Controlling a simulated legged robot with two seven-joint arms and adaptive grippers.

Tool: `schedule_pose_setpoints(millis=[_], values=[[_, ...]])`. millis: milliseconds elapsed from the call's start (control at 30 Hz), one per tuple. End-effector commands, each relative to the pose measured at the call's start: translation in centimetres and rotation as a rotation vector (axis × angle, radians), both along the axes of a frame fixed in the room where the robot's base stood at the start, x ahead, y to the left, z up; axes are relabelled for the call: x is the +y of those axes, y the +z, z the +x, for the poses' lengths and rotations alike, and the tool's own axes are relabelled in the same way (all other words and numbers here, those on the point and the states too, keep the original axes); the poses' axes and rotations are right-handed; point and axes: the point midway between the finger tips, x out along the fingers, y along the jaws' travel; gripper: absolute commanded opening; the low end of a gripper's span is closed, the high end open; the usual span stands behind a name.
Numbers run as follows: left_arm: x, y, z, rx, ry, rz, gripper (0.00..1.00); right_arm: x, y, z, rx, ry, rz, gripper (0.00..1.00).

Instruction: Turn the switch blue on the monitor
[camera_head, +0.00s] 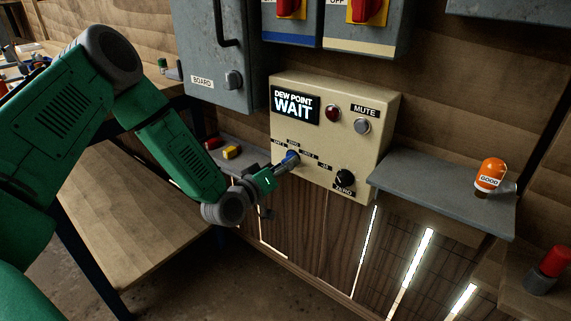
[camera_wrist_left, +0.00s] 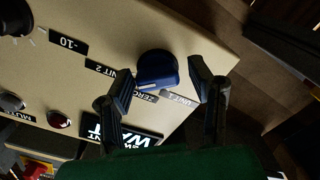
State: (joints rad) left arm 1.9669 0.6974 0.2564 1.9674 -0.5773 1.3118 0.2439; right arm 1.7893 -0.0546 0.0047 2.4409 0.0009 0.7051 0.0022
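The monitor (camera_head: 379,150) is a beige box on the wall; its display (camera_head: 295,105) reads "DEW POINT WAIT". The blue switch (camera_head: 292,155) is a knob low on its left side, partly covered by my gripper. In the left wrist view the blue switch (camera_wrist_left: 156,70) shows clearly, its raised bar close to the middle label, between the UNIT 1 and UNIT 2 labels. My left gripper (camera_head: 284,164) is at the switch. In the wrist view my left gripper (camera_wrist_left: 160,76) is open, a finger on each side of the switch, with gaps visible. My right gripper is not in view.
The monitor also has a red lamp (camera_head: 333,113), a mute button (camera_head: 362,126) and a black zero knob (camera_head: 345,177). A grey cabinet (camera_head: 212,50) hangs above left.

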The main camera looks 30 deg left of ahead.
Motion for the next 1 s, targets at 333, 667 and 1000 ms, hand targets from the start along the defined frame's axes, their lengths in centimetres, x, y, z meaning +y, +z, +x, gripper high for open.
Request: schedule_pose_setpoints(millis=[333,667,1000], values=[[0.0,0.4,0.0,-0.011,0.002,-0.003,0.59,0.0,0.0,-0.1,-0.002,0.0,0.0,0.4],[0.5,0.4,-5.0,-0.008,0.003,-0.007,0.59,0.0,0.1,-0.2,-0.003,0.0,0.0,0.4],[1.0,0.2,-10.9,-0.006,0.003,-0.003,0.59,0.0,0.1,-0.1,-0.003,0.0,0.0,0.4]])
